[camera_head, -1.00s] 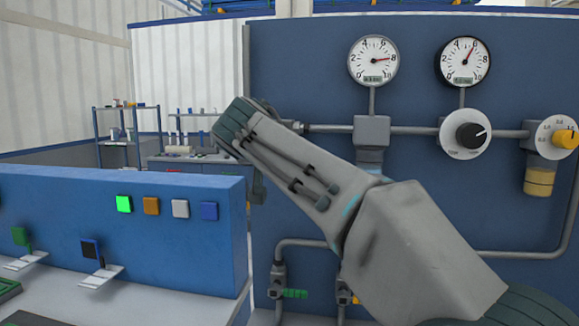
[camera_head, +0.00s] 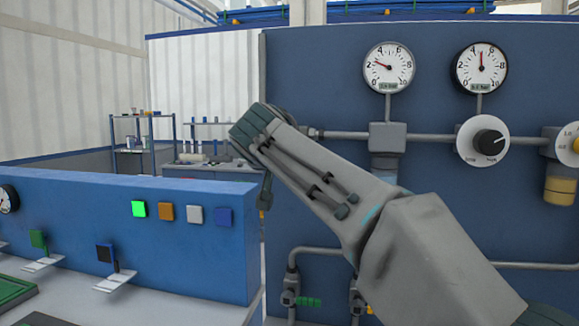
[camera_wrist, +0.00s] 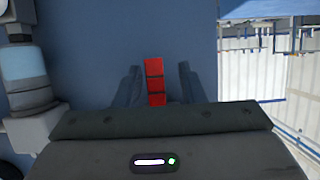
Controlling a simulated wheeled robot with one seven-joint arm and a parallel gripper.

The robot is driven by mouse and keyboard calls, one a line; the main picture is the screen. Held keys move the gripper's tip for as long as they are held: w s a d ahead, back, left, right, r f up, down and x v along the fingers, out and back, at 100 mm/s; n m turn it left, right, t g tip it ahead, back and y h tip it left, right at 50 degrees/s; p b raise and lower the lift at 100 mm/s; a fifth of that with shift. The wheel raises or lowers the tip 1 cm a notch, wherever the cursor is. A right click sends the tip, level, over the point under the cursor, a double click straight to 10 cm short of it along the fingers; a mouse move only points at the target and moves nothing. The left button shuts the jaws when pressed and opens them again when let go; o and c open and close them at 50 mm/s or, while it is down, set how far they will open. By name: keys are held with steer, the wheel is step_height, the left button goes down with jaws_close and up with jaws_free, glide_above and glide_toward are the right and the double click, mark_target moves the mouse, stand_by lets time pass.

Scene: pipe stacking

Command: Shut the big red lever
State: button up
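The red lever (camera_wrist: 154,82) shows in the wrist view as an upright red bar in front of the blue panel. My gripper (camera_wrist: 158,72) is open, with one dark finger on each side of the lever. A gap shows between the lever and each finger, so neither appears to touch it. The lever's lower end is hidden by the gripper body. In the head view my arm hides the lever, and only a small part of a finger shows below the wrist.
The blue panel (camera_head: 330,75) carries two round gauges (camera_head: 389,67), pipes and a black-knobbed dial (camera_head: 483,141). A lower blue console (camera_head: 100,215) with coloured buttons and small switches stands at left. A shelf rack (camera_head: 143,145) is far behind.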

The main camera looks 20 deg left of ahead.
steer(key=shift+d, duration=0.1)
steer(key=v, duration=1.3)
steer(key=shift+s+r, duration=0.15)
steer(key=shift+s, duration=0.2)
